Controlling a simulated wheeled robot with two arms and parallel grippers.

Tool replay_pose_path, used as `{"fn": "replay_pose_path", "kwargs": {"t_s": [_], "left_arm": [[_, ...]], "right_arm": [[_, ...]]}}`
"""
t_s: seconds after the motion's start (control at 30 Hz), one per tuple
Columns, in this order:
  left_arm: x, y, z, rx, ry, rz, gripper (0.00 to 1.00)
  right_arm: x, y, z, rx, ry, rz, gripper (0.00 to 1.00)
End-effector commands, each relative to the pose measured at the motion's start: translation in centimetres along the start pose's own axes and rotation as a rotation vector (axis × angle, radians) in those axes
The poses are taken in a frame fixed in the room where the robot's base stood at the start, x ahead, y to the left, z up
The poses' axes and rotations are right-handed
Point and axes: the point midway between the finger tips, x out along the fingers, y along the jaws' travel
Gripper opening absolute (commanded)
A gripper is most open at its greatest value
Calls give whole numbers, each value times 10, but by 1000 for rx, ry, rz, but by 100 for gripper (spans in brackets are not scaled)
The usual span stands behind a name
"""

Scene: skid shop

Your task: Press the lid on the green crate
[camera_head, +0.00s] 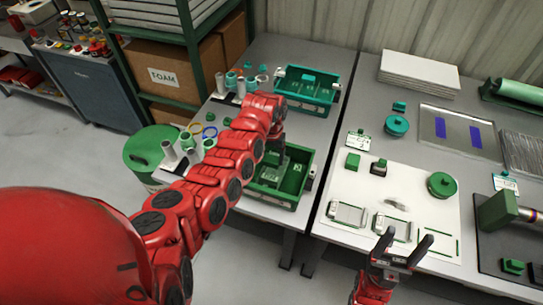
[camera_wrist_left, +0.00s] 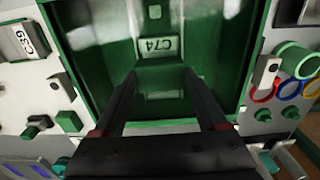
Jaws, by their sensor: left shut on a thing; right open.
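The green crate (camera_head: 307,160) stands open at the front of the left table, with green pieces bearing pale tags inside. Its wall also shows in the left wrist view (camera_wrist_left: 88,85). My left gripper (camera_wrist_left: 158,78) reaches down over the crate, its fingers around a green block (camera_wrist_left: 160,72) near a tag reading C74; the exact grip is hard to see. In the head view my left arm hides part of the crate. I cannot make out a separate crate lid. My right gripper (camera_head: 406,240) is open and empty above the right table's front edge.
A teal crate (camera_head: 310,100) stands behind on the left table. Rings and small cylinders (camera_head: 195,137) lie left of the green crate. A white mat (camera_head: 345,190) on the right table holds frames and a round green piece (camera_head: 442,185). A gap separates the tables.

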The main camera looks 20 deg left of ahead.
Motion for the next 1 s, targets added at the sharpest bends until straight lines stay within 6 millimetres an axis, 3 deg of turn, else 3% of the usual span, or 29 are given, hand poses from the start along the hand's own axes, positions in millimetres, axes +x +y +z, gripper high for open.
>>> {"fn": "replay_pose_path", "kwargs": {"t_s": [0.23, 0.27, 0.37, 0.77, 1.0], "left_arm": [[0, 0, 0, 0, 1, 0, 0], [0, 0, 0, 0, 1, 0, 80], [0, 0, 0, 0, 1, 0, 98], [0, 0, 0, 0, 0, 0, 100], [-14, 1, 0, 1, 0, 1, 100]], "right_arm": [[0, 0, 0, 0, 0, 0, 67], [0, 0, 0, 0, 0, 0, 67], [0, 0, 0, 0, 0, 0, 67], [0, 0, 0, 0, 0, 0, 67], [11, 0, -2, 0, 0, 0, 67]]}}
